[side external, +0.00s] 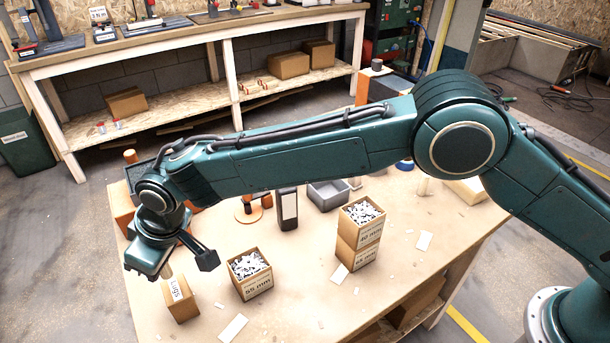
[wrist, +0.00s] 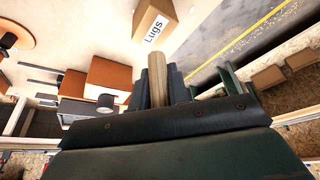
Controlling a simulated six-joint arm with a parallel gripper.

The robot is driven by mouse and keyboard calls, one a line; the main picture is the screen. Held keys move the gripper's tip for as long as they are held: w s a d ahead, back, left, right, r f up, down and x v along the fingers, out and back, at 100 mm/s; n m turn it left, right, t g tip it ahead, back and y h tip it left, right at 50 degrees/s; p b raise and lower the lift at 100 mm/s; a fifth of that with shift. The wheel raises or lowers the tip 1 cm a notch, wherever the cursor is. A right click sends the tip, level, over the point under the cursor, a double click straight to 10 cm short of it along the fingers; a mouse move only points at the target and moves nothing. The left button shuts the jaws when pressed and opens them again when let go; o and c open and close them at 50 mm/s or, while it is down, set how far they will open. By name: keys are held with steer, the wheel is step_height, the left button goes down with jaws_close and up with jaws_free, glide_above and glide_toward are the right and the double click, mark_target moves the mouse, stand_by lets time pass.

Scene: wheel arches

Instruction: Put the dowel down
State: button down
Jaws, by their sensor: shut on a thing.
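The dowel (wrist: 160,78) is a pale wooden rod. In the wrist view it stands between the two dark fingers of my gripper (wrist: 160,82), which is shut on it. The dowel's free end points toward a brown box labelled "Lugs" (wrist: 153,22). In the side view my gripper (side external: 150,262) is at the left end of the table, just above and left of the Lugs box (side external: 178,299). A short piece of the dowel (side external: 166,270) shows below it there. I cannot tell whether the dowel touches the box.
A 55 mm box (side external: 252,285) of small parts stands right of the Lugs box. Two stacked boxes (side external: 358,245) stand farther right. A grey bin (side external: 328,197) and a dark upright block (side external: 287,212) stand behind. White labels (side external: 233,328) lie on the table (side external: 300,290).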

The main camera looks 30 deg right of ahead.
mark_target(166, 277)
steer(key=shift+f, duration=2.1)
steer(key=shift+f, duration=0.1)
steer(key=c, duration=1.3)
jaws_free()
steer(key=shift+c, duration=0.2)
steer(key=v, duration=1.2)
